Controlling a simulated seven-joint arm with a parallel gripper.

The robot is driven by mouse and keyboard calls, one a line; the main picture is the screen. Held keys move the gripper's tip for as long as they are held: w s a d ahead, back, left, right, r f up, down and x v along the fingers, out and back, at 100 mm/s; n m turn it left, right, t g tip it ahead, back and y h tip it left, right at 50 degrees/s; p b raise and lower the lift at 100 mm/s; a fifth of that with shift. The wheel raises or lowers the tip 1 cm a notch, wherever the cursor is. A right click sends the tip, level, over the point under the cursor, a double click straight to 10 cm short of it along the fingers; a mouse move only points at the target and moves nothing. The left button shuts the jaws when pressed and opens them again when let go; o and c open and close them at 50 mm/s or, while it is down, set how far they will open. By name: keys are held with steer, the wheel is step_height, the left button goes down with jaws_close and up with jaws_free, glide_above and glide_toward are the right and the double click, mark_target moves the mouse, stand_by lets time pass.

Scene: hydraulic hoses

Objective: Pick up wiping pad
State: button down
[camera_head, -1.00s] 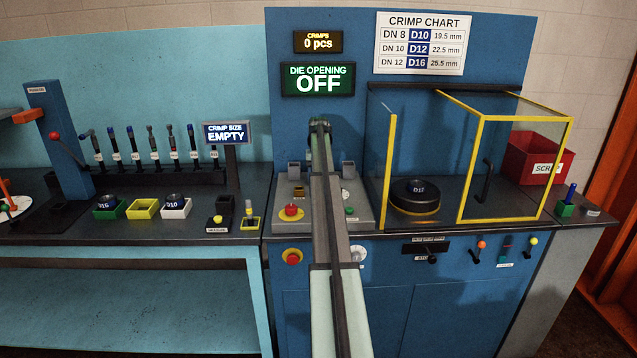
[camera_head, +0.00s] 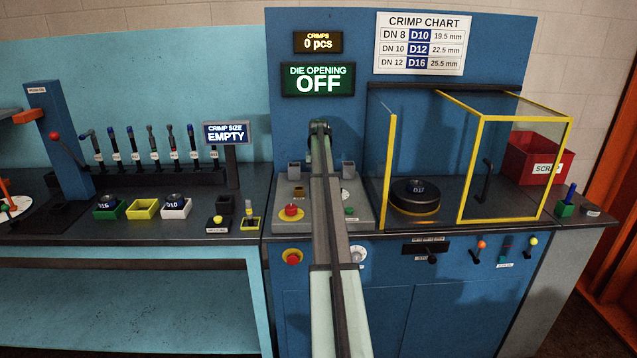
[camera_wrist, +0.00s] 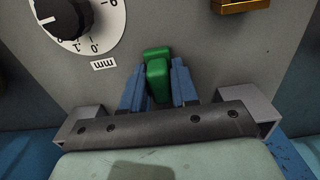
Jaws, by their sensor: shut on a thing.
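The wrist view shows a small green block (camera_wrist: 158,80), most likely the wiping pad, between the blue fingers of my gripper (camera_wrist: 157,84). The fingers are shut on it from both sides. It lies over the grey control panel (camera_wrist: 190,30); I cannot tell whether it touches the panel. In the head view my own arm hides the block and the fingertips.
The panel carries a white dial (camera_wrist: 75,20), a brass part (camera_wrist: 240,5) and a red button (camera_head: 291,210). Small coloured trays (camera_head: 143,208) stand on the left bench.

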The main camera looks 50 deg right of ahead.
step_height(320, 180, up, 10)
steer(key=shift+r, duration=0.1)
stand_by(0.6)
